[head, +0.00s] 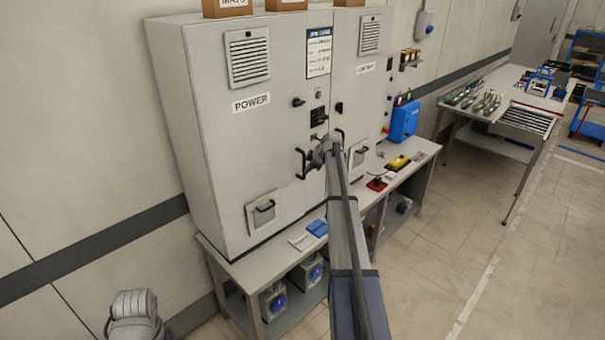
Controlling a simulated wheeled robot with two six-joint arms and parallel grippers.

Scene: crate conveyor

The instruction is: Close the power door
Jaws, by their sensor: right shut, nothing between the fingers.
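The power door (235,150) is the left door of a tall grey cabinet, with a POWER label, a vent grille and a small framed hatch low down. It looks flush or nearly flush with the cabinet front; I cannot tell whether a small gap remains. A black handle (301,164) shows at the door's right edge. My right gripper (323,152) is shut and empty, in front of this edge beside the handle. I cannot tell whether it touches the door. My right arm hides part of the cabinet's lower front. My left gripper is not in view.
The cabinet stands on a grey bench (240,267) with blue-faced units below. A blue case (404,122), a yellow device (398,163) and a red item (377,183) lie right of it. A worktable (480,122) stands farther right; the floor between is clear.

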